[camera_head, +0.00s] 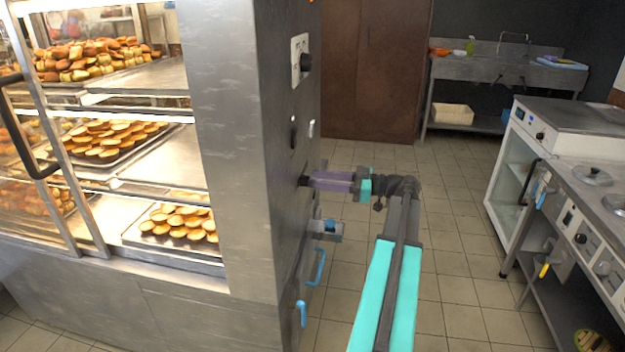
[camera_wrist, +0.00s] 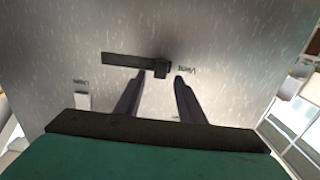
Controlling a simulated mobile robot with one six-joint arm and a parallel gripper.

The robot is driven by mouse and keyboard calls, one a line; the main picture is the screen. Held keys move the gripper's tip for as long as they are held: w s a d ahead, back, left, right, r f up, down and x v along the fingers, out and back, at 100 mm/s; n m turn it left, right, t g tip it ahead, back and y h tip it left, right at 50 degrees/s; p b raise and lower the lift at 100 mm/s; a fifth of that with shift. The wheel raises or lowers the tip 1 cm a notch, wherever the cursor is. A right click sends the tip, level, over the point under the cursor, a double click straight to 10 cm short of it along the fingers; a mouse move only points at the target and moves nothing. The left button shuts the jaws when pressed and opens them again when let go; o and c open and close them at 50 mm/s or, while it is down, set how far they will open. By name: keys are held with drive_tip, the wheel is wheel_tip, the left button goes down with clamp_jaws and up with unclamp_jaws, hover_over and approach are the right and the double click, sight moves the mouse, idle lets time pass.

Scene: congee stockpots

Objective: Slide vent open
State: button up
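The vent slider in the wrist view is a dark horizontal bar (camera_wrist: 125,60) with a small block-like knob (camera_wrist: 161,69) near its right end. It sits on a grey metal panel, beside a label that seems to read "Vent". My gripper (camera_wrist: 162,76) is open, and its two dark fingers point at the panel on either side of the knob. I cannot tell whether they touch it. In the head view my gripper (camera_head: 306,181) reaches the side of the metal cabinet (camera_head: 285,215) from the right. The fingertips largely hide the slider there.
A light switch (camera_wrist: 82,101) is on the same panel. A control plate with a dark knob (camera_head: 305,62) is higher on the cabinet side. Blue handles (camera_head: 318,267) are below my gripper. A counter (camera_head: 560,190) stands at right, with free tiled floor (camera_head: 455,260) between.

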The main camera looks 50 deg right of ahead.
sight(305, 181)
drive_tip(key=shift+x, duration=1.25)
clamp_jaws()
